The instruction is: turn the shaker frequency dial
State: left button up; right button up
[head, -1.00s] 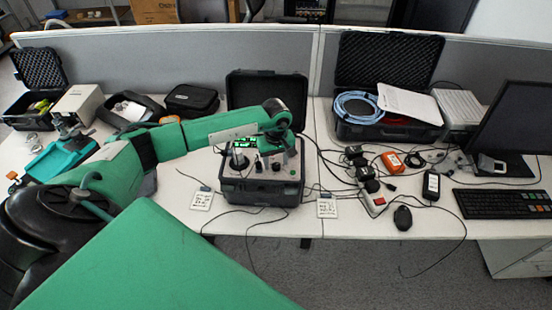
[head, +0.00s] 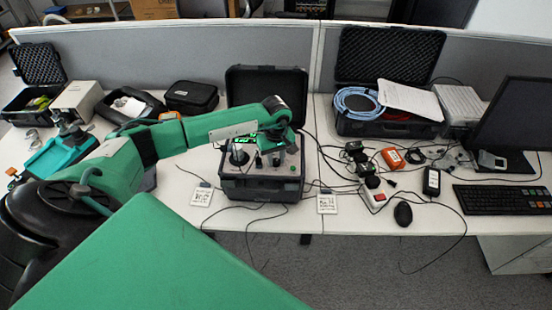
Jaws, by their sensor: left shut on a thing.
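The shaker unit is a black rugged case (head: 262,190) with its lid up, standing on the desk near the picture's middle. Its grey panel carries a green lit display, partly covered by my arm, and a dark round post (head: 238,155) at the left. My left gripper (head: 274,158) points down over the right half of the panel, shut on what appears to be the frequency dial. The dial itself is hidden by the fingers and wrist, so its angle cannot be read.
White cards (head: 201,196) and (head: 327,204) lie either side of the case, with loose cables around. A power strip (head: 374,197), black mouse (head: 403,213) and keyboard (head: 503,199) are to the right. A grey partition (head: 150,58) runs behind.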

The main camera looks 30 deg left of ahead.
pick_arm(q)
jog(key=n+b, duration=0.4)
jog(key=b, duration=0.1)
jog(key=shift+f+n, duration=0.2)
jog(key=shift+n, duration=0.1)
jog(key=shift+r+n+b, duration=0.1)
jog(key=shift+n+b, duration=0.75)
jog(key=shift+n, duration=0.25)
jog(key=shift+r+n+b, duration=0.1)
jog(key=shift+n+b, duration=0.6)
jog(key=shift+n, duration=0.4)
jog(key=o, duration=1)
jog(key=shift+r, duration=0.1)
